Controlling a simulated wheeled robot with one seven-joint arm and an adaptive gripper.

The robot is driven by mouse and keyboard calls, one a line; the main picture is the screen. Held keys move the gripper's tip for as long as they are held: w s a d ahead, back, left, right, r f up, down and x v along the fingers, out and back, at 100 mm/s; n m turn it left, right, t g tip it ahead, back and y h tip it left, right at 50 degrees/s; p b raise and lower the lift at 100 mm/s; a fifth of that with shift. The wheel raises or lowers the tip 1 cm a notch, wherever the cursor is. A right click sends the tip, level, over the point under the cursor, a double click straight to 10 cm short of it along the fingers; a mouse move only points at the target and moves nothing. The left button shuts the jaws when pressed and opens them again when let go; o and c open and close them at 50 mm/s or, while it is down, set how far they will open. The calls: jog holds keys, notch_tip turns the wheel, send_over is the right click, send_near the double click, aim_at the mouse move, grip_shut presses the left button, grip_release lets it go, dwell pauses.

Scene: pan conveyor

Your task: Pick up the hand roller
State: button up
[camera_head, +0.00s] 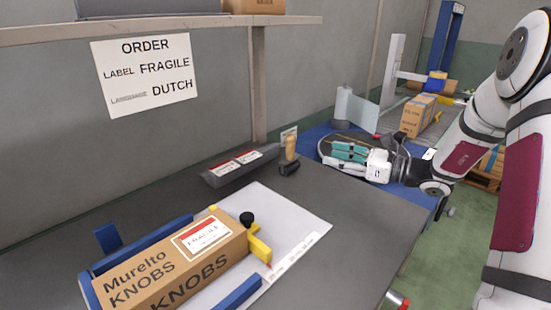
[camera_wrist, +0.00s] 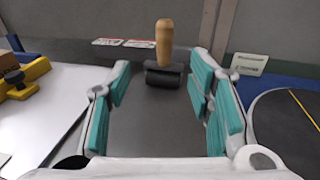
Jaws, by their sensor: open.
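The hand roller (camera_head: 290,155) stands near the back right of the dark table, with a wooden handle pointing up and a black roller at its base. In the wrist view the hand roller (camera_wrist: 164,55) is ahead of my gripper, near the middle top, and looks apart from the fingers. My gripper (camera_head: 349,152) has teal finger pads and is to the right of the roller in the head view. In the wrist view my gripper (camera_wrist: 165,95) is open, with its fingers spread wide and nothing between them.
A dark holder with red-and-white labels (camera_head: 240,162) lies left of the roller. A cardboard box (camera_head: 175,268) sits between blue rails on a white plate at the front left. A round turntable (camera_head: 330,136) is beyond the table's right edge. A shelf (camera_head: 160,28) overhangs the back.

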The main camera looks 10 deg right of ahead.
aim_at(290, 159)
jog(key=b+x, duration=0.1)
jog(key=x, duration=0.8)
jog(key=shift+w+f, duration=0.1)
jog(key=shift+w, duration=0.2)
jog(key=b+x, duration=0.1)
jog(key=x, duration=0.4)
jog(key=shift+w+d, duration=0.1)
jog(key=shift+w, duration=0.1)
grip_shut()
